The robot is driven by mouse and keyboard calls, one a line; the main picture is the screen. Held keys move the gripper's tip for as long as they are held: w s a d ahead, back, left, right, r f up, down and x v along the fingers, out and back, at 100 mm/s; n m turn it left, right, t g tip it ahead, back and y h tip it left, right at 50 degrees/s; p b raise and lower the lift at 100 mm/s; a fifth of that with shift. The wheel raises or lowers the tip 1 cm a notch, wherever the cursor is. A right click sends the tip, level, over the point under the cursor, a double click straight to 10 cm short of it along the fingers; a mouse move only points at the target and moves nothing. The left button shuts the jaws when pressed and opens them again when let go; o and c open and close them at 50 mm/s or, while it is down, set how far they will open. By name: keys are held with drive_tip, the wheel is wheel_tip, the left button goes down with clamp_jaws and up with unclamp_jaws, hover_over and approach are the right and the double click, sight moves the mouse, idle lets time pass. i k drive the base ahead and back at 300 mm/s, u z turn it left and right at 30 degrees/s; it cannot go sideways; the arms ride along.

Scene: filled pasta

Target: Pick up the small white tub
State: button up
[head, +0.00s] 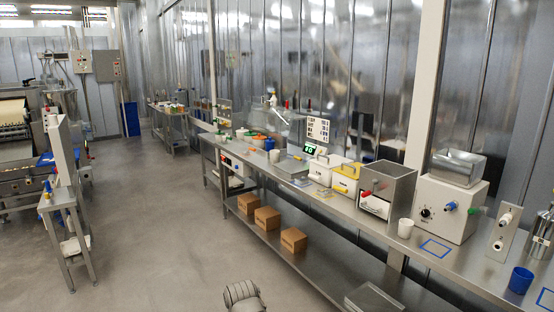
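A small white tub (405,228) stands upright on the long steel bench (335,203), right of the open steel-sided box and left of the white machine with the knob. It is just left of a blue square outline marked on the bench top. Its inside cannot be made out at this size. A grey ribbed part of my own arm shows at the bottom edge in the head view, well below and left of the tub. My gripper's fingers are not in view.
A steel-sided box (387,190) and a white machine (445,207) flank the tub. A blue cup (520,280) stands farther right. White bins, a scale (309,149) and a pale cup (274,156) stand left. Cardboard boxes (293,240) sit on the lower shelf. The floor before the bench is clear.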

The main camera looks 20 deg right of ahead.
sight(275, 154)
drive_tip(key=z, duration=0.25)
drive_tip(key=i, duration=0.75)
drive_tip(key=z, duration=0.55)
drive_tip(key=i, duration=1.8)
drive_tip(key=u, duration=0.5)
drive_tip(key=i, duration=1.2)
drive_tip(key=u, duration=0.5)
